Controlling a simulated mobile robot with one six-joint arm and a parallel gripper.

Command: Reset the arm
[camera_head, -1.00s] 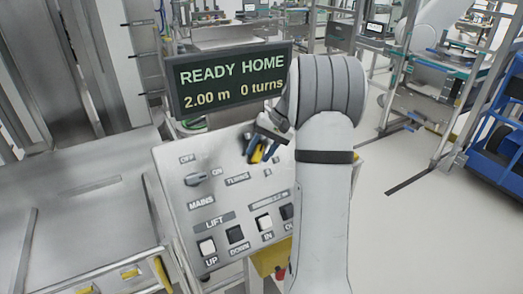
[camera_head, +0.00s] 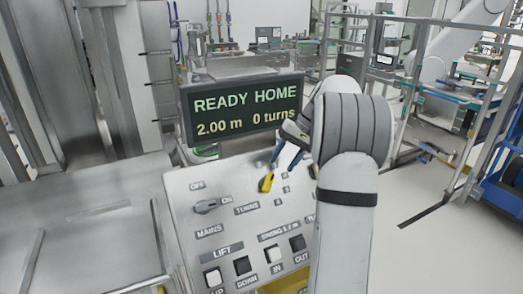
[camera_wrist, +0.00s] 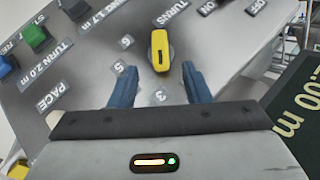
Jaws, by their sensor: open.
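My gripper (camera_head: 287,158) is open and empty at the upper part of the sloped grey control panel (camera_head: 180,184). In the wrist view its two blue fingers (camera_wrist: 157,88) are spread apart, just short of the yellow TURNS knob (camera_wrist: 161,50), with nothing between the tips. The yellow knob also shows in the head view (camera_head: 266,182), just below the fingers. My wrist and forearm hide the right part of the panel. The display (camera_head: 243,112) above the panel reads "READY HOME" and "2.00 m 0 turns".
The panel also carries a grey MAINS switch (camera_head: 206,206) and several push buttons, including a white LIFT UP button (camera_head: 213,277). A green button (camera_wrist: 35,37) shows in the wrist view. A metal platform (camera_head: 90,235) lies left. Floor at right (camera_head: 430,250) is mostly clear.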

